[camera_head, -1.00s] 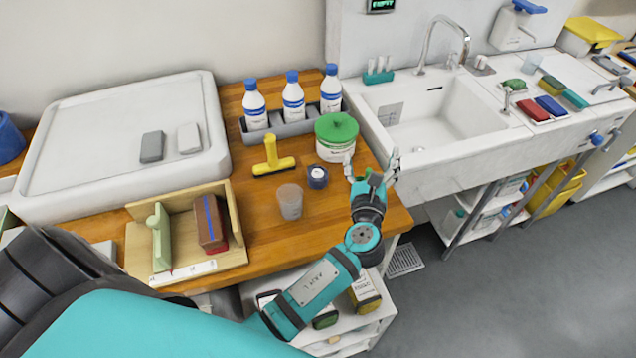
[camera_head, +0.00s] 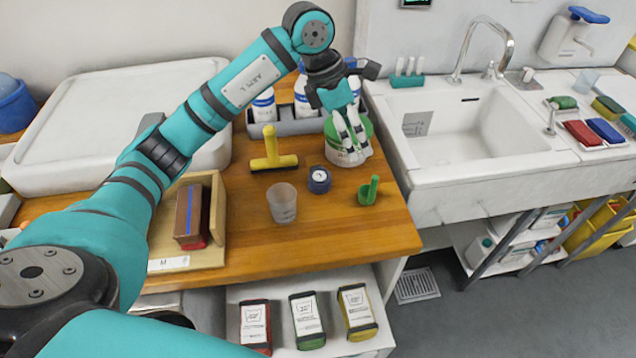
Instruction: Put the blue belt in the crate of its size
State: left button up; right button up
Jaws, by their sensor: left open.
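A small dark-blue round roll (camera_head: 319,180) with a white face lies on the wooden worktop; it may be the blue belt, but I cannot be sure. An open wooden crate (camera_head: 216,225) with a card reading M (camera_head: 168,264) stands at the left, partly hidden by my left arm. In it is a brown block (camera_head: 191,213) with a blue stripe, over something red. My left gripper (camera_head: 355,154) is open and empty, fingers pointing down, in front of the white tub (camera_head: 337,155), above and right of the roll. I see no other size-marked crate clearly. My right gripper is out of view.
A clear cup (camera_head: 282,202), a yellow T-shaped tool (camera_head: 271,158) and a green scoop (camera_head: 368,191) stand around the roll. White bottles (camera_head: 264,106) stand in a grey rack behind. A sink (camera_head: 470,130) is at the right. Labelled boxes (camera_head: 306,318) sit on the shelf below.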

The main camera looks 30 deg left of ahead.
pick_arm(q)
jog(key=s+a+r+n+g+y, duration=0.1)
jog(key=s+a+n+y, duration=0.15)
jog(key=a, duration=0.45)
jog(key=p, duration=0.2)
send_near(319, 176)
jog(key=shift+y, duration=0.25)
jog(key=f, duration=0.2)
jog(key=d+f, duration=0.1)
jog(key=f, duration=0.2)
jog(key=shift+w+d, duration=0.15)
jog(key=shift+w, duration=0.1)
notch_tip(319, 176, down, 4)
jog(key=shift+w+f+p, duration=0.1)
jog(key=shift+w+p, duration=0.1)
jog(key=shift+p, duration=0.6)
jog(key=shift+w+f, duration=0.1)
jog(key=shift+f, duration=0.5)
jog(key=shift+r, duration=0.1)
jog(key=c, duration=1.5)
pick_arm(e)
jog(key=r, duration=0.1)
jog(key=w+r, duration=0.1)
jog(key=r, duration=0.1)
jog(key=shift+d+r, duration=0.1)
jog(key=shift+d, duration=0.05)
